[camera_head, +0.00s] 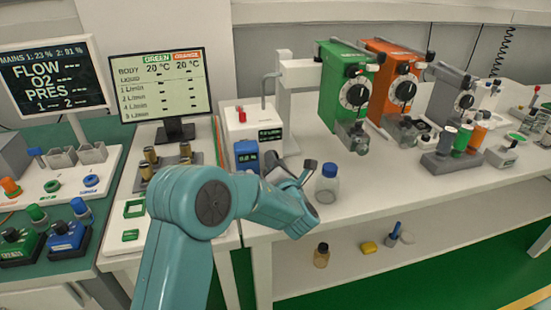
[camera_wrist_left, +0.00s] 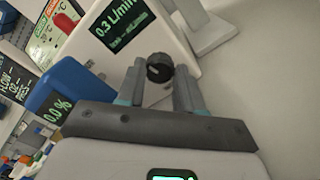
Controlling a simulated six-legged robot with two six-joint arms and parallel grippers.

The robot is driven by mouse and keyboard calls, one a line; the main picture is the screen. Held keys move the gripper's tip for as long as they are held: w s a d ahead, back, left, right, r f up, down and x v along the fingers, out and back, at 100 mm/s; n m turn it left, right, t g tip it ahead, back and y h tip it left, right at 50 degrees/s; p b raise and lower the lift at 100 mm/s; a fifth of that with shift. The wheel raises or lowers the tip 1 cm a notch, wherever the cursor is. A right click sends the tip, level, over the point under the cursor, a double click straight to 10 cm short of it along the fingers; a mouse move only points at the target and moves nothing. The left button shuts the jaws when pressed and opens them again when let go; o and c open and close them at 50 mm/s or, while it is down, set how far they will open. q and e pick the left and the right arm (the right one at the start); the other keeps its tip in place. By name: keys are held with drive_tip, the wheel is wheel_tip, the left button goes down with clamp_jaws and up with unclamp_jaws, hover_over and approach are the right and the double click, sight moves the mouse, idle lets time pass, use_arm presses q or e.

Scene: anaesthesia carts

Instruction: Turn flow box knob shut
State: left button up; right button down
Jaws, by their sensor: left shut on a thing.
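The flow box is a white box (camera_head: 238,119) with a dark display on its front, standing on the white cart left of the middle. In the left wrist view its display (camera_wrist_left: 118,27) reads 0.3 L/min. Its round black knob (camera_wrist_left: 159,68) shows in the left wrist view between the two fingers. My left gripper (camera_head: 289,172) is in front of the box in the head view and is shut on the knob. In the head view the knob is hidden behind my gripper. My right gripper is in neither view.
A small blue box (camera_head: 246,155) stands close left of my gripper. A blue-capped bottle (camera_head: 327,184) stands just right of it. Green (camera_head: 345,79) and orange (camera_head: 395,77) vaporizers stand farther right. A monitor (camera_head: 160,86) stands behind on the left.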

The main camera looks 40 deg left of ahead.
use_arm(q)
drive_tip(key=shift+m+p, duration=0.3)
drive_tip(key=shift+m, duration=0.4)
drive_tip(key=o, duration=0.8)
drive_tip(key=shift+c, duration=0.2)
drive_tip(key=v, duration=1.6)
drive_tip(key=shift+s+d+b, duration=0.15)
drive_tip(key=shift+s+b, duration=0.05)
drive_tip(key=shift+b, duration=0.1)
